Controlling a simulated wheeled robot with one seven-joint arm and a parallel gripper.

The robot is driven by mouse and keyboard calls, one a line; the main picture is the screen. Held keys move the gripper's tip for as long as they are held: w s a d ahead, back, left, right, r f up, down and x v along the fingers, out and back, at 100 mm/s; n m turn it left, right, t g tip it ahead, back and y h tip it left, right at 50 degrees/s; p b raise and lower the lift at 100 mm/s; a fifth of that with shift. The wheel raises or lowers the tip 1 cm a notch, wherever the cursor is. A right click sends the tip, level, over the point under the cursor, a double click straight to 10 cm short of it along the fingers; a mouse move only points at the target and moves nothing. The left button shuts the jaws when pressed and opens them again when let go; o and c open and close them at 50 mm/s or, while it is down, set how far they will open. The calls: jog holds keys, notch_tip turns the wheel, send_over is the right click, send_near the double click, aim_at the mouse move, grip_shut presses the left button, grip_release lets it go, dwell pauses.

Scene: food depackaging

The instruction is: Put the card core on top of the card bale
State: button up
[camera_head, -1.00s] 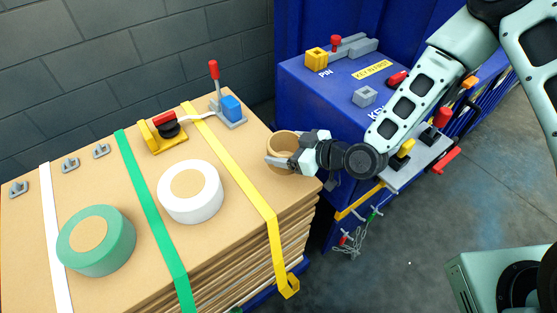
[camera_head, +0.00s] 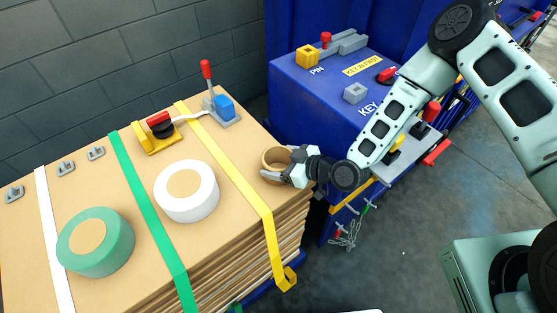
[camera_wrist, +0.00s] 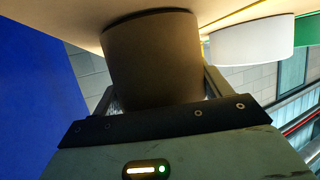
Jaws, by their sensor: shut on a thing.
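The card core (camera_head: 272,160) is a short brown cardboard ring near the right edge of the card bale's top. My gripper (camera_head: 280,171) is shut on it from the right side. In the wrist view the core (camera_wrist: 152,60) stands between the fingers, its far end at or very close to the bale top (camera_wrist: 60,18); I cannot tell whether it touches. The card bale (camera_head: 152,204) is a stack of brown sheets bound with white, green and yellow straps.
A white tape roll (camera_head: 204,201) and a green tape roll (camera_head: 112,259) lie on the bale. A yellow-red tool (camera_head: 155,143) and a blue-grey lever tool (camera_head: 222,106) stand at the back. A blue machine (camera_head: 300,90) stands at right.

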jog(key=o, duration=1)
jog(key=shift+r, duration=0.15)
jog(key=b+v, duration=0.4)
jog(key=v, duration=0.6)
jog(key=shift+s+d+r+m+g+h+b, duration=0.5)
jog(key=shift+s+r+g+h, duration=1)
jog(key=shift+s+r, duration=1.65)
jog(key=shift+s+d+r+m+g+h+b, duration=0.15)
jog(key=shift+s+d+r+m+g+h, duration=0.7)
jog(key=shift+s+r+h, duration=1.75)
jog(key=shift+s+d+r+m+g+h+b, duration=0.4)
jog(key=shift+s+r+g+h, duration=0.95)
jog(key=shift+s+r, duration=2.3)
